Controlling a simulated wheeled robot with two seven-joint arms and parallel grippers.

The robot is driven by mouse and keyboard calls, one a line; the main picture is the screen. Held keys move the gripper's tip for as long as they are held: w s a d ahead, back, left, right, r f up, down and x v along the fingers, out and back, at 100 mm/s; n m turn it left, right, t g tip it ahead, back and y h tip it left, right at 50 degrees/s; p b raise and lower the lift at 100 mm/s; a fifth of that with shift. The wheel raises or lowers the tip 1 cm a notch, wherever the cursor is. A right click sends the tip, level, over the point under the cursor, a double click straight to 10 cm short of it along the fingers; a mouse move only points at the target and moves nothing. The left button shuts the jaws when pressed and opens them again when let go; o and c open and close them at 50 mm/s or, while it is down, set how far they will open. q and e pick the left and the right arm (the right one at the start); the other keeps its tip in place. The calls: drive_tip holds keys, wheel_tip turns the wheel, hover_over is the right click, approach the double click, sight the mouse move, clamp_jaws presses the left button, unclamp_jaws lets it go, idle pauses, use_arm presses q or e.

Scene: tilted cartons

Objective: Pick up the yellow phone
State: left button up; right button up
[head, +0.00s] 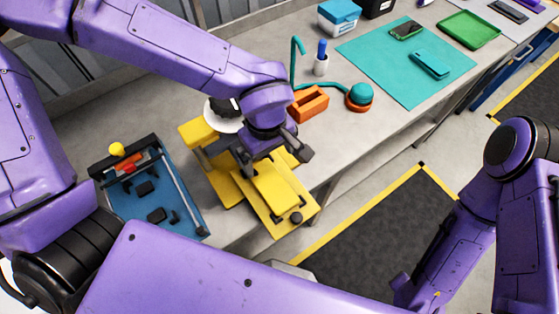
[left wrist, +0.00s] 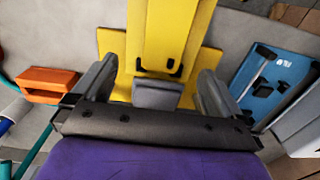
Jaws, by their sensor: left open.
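I cannot make out a yellow phone for certain. Beneath my left gripper (head: 277,163) is a yellow fixture (head: 290,212) with stacked yellow plates or blocks; it also fills the upper middle of the left wrist view (left wrist: 170,35). The left gripper is open, its two fingers apart, above the fixture. In the left wrist view a small grey block (left wrist: 157,95) shows between the fingers; whether they touch it I cannot tell. A green phone (head: 407,30) and a teal phone (head: 430,66) lie on a teal mat. My right gripper is out of view.
A blue tray (head: 132,208) with dark parts lies left of the fixture. An orange block (head: 309,103), a cup with a blue marker (head: 321,60) and a teal-and-orange round object (head: 359,97) stand behind it. A green tray (head: 468,30) is farther right.

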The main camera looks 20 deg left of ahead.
sight(272, 185)
use_arm(q)
drive_tip(key=f, duration=0.1)
drive_tip(key=s+f, duration=0.1)
drive_tip(key=f, duration=0.1)
drive_tip(key=shift+s+f, duration=0.1)
drive_tip(key=shift+f, duration=0.05)
drive_tip(key=shift+s+f, duration=0.65)
drive_tip(key=shift+s, duration=0.3)
drive_tip(key=f, duration=0.1)
drive_tip(key=w+f, duration=0.1)
drive_tip(key=f, duration=0.1)
drive_tip(key=d+f, duration=0.1)
drive_tip(key=shift+w+f, duration=0.25)
drive_tip(key=shift+f, duration=0.05)
drive_tip(key=shift+w+f, duration=0.2)
drive_tip(key=shift+f, duration=0.05)
drive_tip(key=shift+s+r, duration=0.15)
drive_tip(key=shift+s, duration=0.4)
drive_tip(key=c, duration=1.3)
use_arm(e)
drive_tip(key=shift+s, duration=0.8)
